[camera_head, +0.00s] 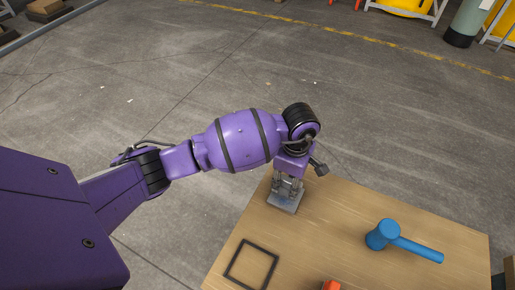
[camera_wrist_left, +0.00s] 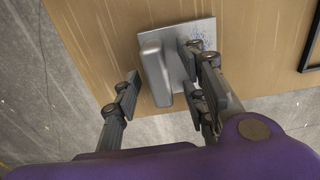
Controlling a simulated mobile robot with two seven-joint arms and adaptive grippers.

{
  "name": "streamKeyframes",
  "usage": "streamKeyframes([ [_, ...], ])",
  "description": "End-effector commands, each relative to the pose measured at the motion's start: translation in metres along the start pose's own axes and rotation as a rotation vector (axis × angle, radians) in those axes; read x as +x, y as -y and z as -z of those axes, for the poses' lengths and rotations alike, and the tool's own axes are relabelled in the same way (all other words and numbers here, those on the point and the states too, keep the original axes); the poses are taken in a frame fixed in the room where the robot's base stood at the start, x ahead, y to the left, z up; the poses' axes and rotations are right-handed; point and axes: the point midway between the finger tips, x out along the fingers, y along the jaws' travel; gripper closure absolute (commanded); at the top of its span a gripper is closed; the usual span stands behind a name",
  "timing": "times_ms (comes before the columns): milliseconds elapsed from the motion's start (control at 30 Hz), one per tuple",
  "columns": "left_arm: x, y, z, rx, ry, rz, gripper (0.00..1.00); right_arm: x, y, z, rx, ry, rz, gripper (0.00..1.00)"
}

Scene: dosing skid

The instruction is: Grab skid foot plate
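The skid foot plate (camera_head: 285,204) is a grey metal plate lying at the far left corner of the wooden table. In the left wrist view its flat base (camera_wrist_left: 205,32) shows beside a raised, rounded rib (camera_wrist_left: 156,72). My left gripper (camera_head: 288,186) is directly over the plate, pointing down. In the left wrist view the left gripper (camera_wrist_left: 162,76) is open, with its fingers on either side of the rib. A gap shows between the rib and the left-hand finger. The other fingers look close to the rib; contact cannot be told. My right gripper is not in view.
On the wooden table (camera_head: 330,235) lie a blue mallet (camera_head: 385,237) at the right, a black square frame (camera_head: 250,264) near the front left and a partly cut-off orange object (camera_head: 331,285). The table's middle is clear. Concrete floor surrounds the far and left edges.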

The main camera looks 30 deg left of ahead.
Motion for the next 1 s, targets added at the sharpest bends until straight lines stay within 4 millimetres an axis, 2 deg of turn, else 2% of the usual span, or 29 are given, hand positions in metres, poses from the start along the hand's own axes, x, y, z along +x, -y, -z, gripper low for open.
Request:
streamKeyframes([
  [67, -0.003, -0.003, -0.001, 0.001, 0.001, -0.005, 0.61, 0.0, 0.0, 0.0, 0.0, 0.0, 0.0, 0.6],
  [367, -0.003, -0.003, -0.001, 0.002, 0.001, -0.006, 0.99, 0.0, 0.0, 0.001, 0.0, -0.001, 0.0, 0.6],
  [833, -0.006, -0.003, -0.001, 0.002, 0.002, -0.007, 1.0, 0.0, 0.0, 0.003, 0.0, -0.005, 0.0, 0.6],
  [1000, -0.019, -0.004, -0.001, 0.003, 0.003, -0.009, 1.0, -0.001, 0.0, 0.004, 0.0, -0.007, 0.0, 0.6],
])
